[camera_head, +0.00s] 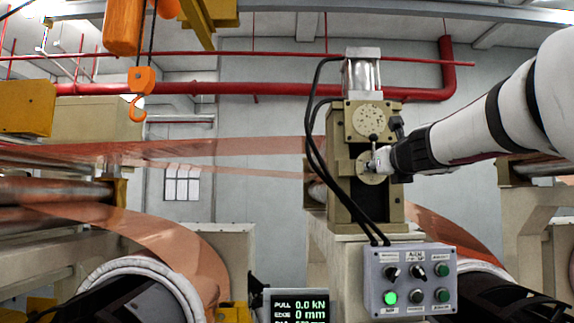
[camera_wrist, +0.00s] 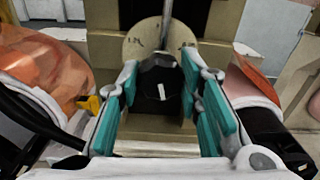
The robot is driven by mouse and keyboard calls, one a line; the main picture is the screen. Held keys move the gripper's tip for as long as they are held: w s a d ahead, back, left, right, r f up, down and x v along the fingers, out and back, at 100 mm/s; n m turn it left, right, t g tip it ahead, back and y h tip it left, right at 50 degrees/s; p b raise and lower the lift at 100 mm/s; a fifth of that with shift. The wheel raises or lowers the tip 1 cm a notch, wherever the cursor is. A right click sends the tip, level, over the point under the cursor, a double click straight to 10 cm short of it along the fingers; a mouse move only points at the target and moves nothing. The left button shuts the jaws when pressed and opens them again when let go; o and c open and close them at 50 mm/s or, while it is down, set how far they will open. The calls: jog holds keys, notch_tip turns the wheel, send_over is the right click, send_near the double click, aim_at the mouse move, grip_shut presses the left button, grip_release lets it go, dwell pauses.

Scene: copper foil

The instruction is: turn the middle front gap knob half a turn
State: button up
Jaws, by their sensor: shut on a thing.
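The gap knob (camera_wrist: 161,90) is dark, with a white mark on its face. In the wrist view it sits between the teal pads of my gripper (camera_wrist: 160,76), which is shut on it. A beige disc (camera_wrist: 140,47) with small dark marks lies behind the knob. In the head view my gripper (camera_head: 377,166) reaches from the right to the lower beige disc (camera_head: 368,174) on the front of the machine column. The knob itself is mostly hidden there by my gripper.
A speckled round plate (camera_head: 369,119) and metal cylinder (camera_head: 362,75) are above. Black cables hang left of the column. A control box (camera_head: 410,278) with a lit green button stands below. Copper foil (camera_head: 150,235) runs at left.

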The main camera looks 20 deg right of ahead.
jog(key=shift+f+m, duration=0.15)
jog(key=shift+m, duration=1.05)
jog(key=shift+d+f, duration=0.1)
jog(key=o, duration=1.2)
jog(key=shift+c, duration=0.2)
jog(key=v, duration=1.2)
